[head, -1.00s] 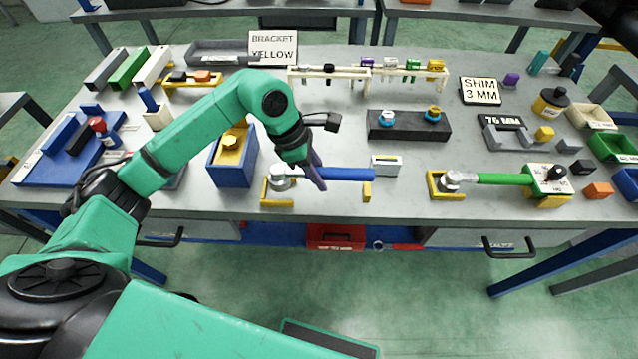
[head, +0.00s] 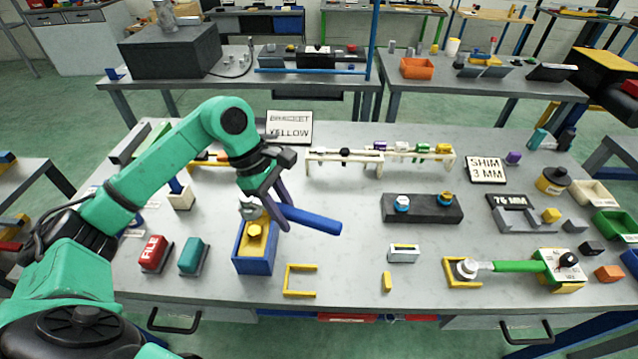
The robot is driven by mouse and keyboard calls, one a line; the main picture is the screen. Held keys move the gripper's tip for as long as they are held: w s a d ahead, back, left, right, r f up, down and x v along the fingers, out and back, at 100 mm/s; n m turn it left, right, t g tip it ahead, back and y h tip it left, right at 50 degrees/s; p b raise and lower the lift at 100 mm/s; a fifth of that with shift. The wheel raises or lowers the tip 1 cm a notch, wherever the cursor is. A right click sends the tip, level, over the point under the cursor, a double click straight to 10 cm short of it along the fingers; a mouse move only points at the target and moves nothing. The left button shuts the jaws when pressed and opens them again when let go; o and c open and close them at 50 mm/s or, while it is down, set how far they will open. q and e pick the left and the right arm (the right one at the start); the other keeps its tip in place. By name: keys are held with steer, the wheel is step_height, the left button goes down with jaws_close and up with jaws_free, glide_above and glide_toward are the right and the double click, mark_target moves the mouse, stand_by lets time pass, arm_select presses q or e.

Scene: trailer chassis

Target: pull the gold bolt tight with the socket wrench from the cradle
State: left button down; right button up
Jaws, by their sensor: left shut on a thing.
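The socket wrench has a blue handle (head: 312,218) and a grey socket head (head: 250,211). My left gripper (head: 278,212) is shut on it near the head and holds it in the air. The gold bolt (head: 254,230) stands in a yellow block inside a blue box (head: 254,262). The wrench head appears just above and behind the bolt; whether they touch I cannot tell. The yellow cradle (head: 290,294) in front is empty, with its small yellow rest (head: 388,282) to the right. My right gripper is not in view.
A green-handled wrench (head: 515,266) lies in another yellow cradle at right. A dark block (head: 422,209) carries a blue-topped and a gold-topped piece. A red file block (head: 153,254) and a teal block (head: 193,256) stand left of the blue box. A white block (head: 403,253) stands mid-table.

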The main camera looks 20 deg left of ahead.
arm_select(q)
steer(key=shift+s+a+r, duration=0.1)
steer(key=shift+s+a, duration=0.1)
steer(key=shift+a, duration=0.45)
steer(key=shift+m, duration=0.3)
steer(key=shift+s+d, duration=0.2)
steer(key=shift+d, duration=0.4)
steer(key=shift+a+f+b, duration=0.25)
steer(key=shift+b, duration=0.1)
step_height(320, 180, down, 6)
steer(key=b, duration=0.6)
steer(key=shift+f, duration=0.15)
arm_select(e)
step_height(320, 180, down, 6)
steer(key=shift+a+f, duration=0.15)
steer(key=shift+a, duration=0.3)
